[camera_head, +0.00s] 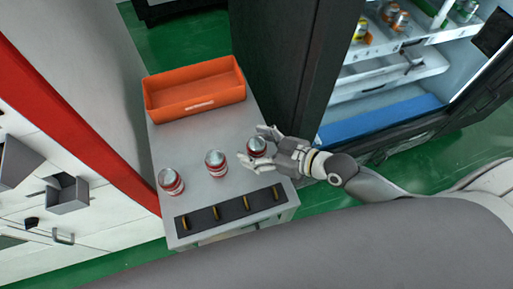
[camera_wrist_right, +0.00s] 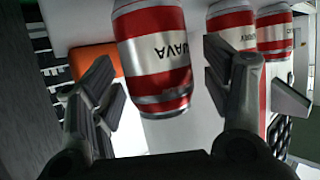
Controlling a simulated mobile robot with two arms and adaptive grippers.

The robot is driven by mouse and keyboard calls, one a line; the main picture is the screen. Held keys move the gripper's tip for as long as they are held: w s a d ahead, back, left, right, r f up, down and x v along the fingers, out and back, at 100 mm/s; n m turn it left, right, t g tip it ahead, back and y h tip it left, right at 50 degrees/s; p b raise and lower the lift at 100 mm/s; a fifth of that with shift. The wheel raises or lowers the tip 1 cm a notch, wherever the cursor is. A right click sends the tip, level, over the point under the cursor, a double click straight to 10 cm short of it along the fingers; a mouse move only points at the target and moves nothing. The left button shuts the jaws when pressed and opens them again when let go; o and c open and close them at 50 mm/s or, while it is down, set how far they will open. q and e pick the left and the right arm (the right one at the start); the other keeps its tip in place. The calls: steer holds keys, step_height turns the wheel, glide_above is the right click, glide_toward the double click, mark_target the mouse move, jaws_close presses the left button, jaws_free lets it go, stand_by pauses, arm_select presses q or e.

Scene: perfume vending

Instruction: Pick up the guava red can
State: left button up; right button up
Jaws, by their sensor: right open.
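Three red and white cans stand in a row on the white counter. The rightmost can (camera_head: 257,147) is between the fingers of my right gripper (camera_head: 260,158), which is open around it. In the right wrist view this can (camera_wrist_right: 155,60) shows the letters "AVA" upside down, between the open fingers of the right gripper (camera_wrist_right: 165,100). A gap shows between the can and the fingers. The middle can (camera_head: 216,163) and the left can (camera_head: 171,181) stand apart to the left. They also show in the wrist view. My left gripper is not in view.
An orange bin (camera_head: 195,92) sits at the back of the counter (camera_head: 195,140). A dark strip with several brass pieces (camera_head: 232,208) runs along the front edge. An open fridge (camera_head: 390,80) with bottles or cans stands at the right, beside a dark panel (camera_head: 290,60).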

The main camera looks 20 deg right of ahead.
steer(key=c, duration=1.2)
steer(key=shift+r, duration=0.15)
